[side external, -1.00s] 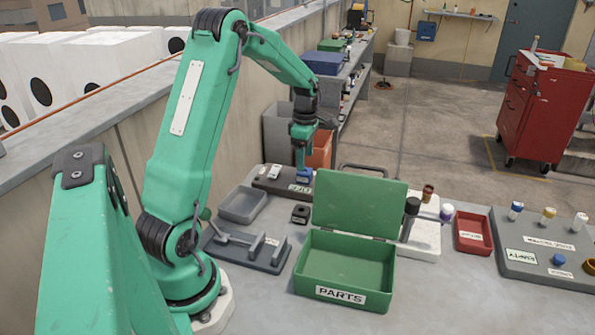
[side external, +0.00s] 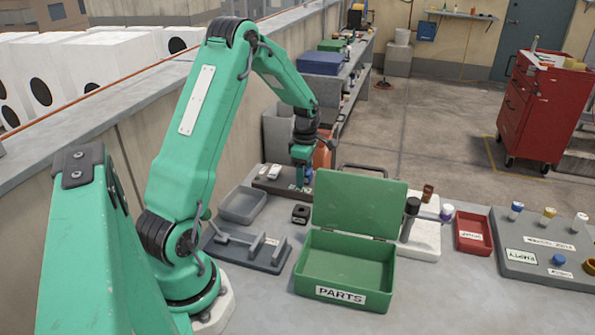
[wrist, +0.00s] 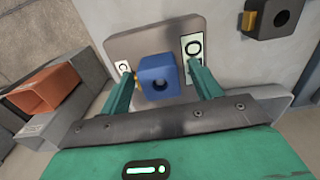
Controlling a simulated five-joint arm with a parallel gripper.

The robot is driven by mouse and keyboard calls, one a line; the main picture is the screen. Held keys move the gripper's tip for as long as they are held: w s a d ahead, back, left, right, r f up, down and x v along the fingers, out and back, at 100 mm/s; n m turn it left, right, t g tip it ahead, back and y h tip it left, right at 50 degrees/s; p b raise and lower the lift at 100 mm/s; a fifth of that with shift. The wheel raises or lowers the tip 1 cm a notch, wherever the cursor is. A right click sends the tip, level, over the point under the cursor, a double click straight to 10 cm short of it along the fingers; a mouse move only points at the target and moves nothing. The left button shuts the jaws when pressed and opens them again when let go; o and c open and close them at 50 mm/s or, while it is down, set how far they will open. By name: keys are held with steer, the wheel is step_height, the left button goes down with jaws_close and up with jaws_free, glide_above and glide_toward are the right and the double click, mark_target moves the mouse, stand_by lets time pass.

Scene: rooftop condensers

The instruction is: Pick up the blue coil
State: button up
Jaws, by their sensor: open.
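The blue coil (wrist: 158,78) is a square blue block with a dark round hole and a brass-coloured tab on its left side. It sits on a grey plate (wrist: 123,46) and lies between the two green fingers of my gripper (wrist: 160,76) in the wrist view. The fingers are apart, one on each side of it, with a gap at the right. In the side view my gripper (side external: 302,182) is low over the dark holder (side external: 264,184) at the back of the bench. Only a sliver of the blue coil (side external: 310,175) shows there, beside the fingers.
A black coil-like block (wrist: 271,15) stands apart from the plate; it also shows in the side view (side external: 301,214). White parts (side external: 273,171) sit left of my gripper on the holder. The open green parts box (side external: 345,268) stands close at the right, its lid raised.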

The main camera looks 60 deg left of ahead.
steer(key=shift+c, duration=0.4)
steer(key=c, duration=1.2)
steer(key=shift+r, duration=0.1)
steer(key=shift+r, duration=0.1)
steer(key=shift+r, duration=0.45)
step_height(320, 180, up, 3)
steer(key=shift+r, duration=0.15)
steer(key=d+r, duration=0.6)
steer(key=d, duration=0.5)
steer(key=shift+w+d+r, duration=0.25)
steer(key=shift+d, duration=0.1)
